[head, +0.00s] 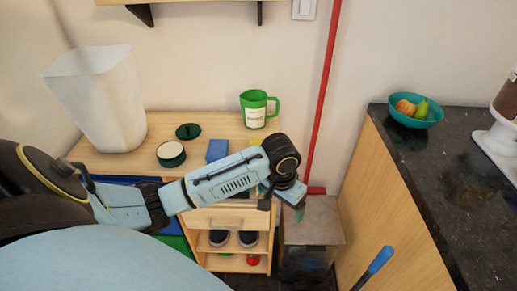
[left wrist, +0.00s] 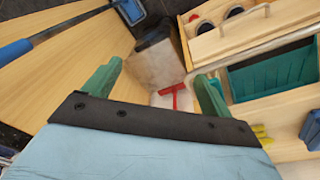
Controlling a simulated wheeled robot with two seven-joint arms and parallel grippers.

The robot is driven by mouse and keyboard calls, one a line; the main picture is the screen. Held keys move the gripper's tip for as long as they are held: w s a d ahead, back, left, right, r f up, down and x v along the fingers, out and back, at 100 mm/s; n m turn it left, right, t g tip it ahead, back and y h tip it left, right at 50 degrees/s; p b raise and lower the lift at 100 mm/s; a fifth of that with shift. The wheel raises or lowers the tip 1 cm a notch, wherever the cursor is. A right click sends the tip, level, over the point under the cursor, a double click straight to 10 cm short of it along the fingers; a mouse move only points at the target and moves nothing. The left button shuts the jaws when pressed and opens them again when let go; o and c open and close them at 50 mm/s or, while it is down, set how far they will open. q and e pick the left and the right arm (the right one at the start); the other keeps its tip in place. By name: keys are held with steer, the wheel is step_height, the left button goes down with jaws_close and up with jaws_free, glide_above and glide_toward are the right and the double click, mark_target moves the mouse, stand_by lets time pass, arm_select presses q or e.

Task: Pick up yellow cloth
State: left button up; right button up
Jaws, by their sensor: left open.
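In the head view my left forearm and wrist cover much of the bench, and I cannot make out the cloth clearly. My left gripper (head: 289,198) hangs beyond the bench's right end, above the metal bin. In the left wrist view its green fingers (left wrist: 158,88) are apart with nothing between them. My right gripper does not show.
The wooden bench (head: 215,126) bears a green jug (head: 255,108), a white bin (head: 97,100), a round tin (head: 171,154) and a blue block (head: 216,150). A metal bin (head: 312,222) stands beside it. A dark counter (head: 425,165) with a fruit bowl (head: 415,112) is right. A blue-tipped pole (head: 379,260) stands in front.

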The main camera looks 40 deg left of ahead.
arm_select(q)
steer(key=w+a+r+n+g, duration=0.1)
steer(key=w+a+r+n, duration=0.35)
steer(key=a+r, duration=0.4)
steer(key=w+a+r+n, duration=0.3)
steer(key=w+a+r, duration=0.2)
steer(key=a+r, duration=0.3)
steer(key=shift+y, duration=0.3)
steer(key=f, duration=0.5)
steer(key=a+f+b, duration=0.1)
steer(key=f, duration=0.2)
steer(key=shift+s+f, duration=0.15)
steer(key=shift+d+f+b, duration=0.2)
steer(key=shift+f+b, duration=0.4)
steer(key=shift+f, duration=2.15)
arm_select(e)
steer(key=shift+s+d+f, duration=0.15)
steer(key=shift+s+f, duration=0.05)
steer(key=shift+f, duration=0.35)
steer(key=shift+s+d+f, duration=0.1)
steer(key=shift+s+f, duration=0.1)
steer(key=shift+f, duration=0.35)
arm_select(q)
steer(key=c, duration=1.1)
steer(key=shift+o, duration=0.2)
steer(key=shift+r, duration=0.1)
